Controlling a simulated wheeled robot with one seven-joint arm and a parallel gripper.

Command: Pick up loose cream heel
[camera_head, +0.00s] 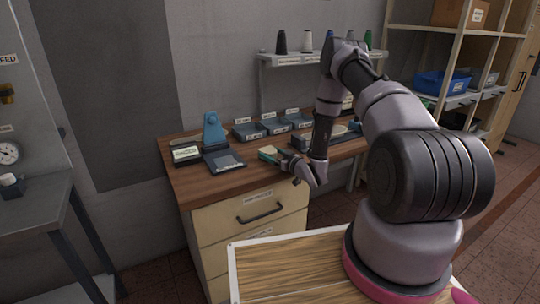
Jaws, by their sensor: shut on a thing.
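My gripper (283,157) is low over the front part of the wooden workbench (185,188), its fingers pointing left. It is shut on a small pale object with a teal edge, the cream heel (268,151). The heel shows at the fingertips, partly hidden by them. It is too small to tell whether it touches the bench top or is just above it.
A blue stand (213,130) and a dark flat tray (224,160) are left of my gripper. Labelled dark bins (248,131) stand behind it. A wall shelf (300,58) holds several spools. My arm hides part of the bench's right side.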

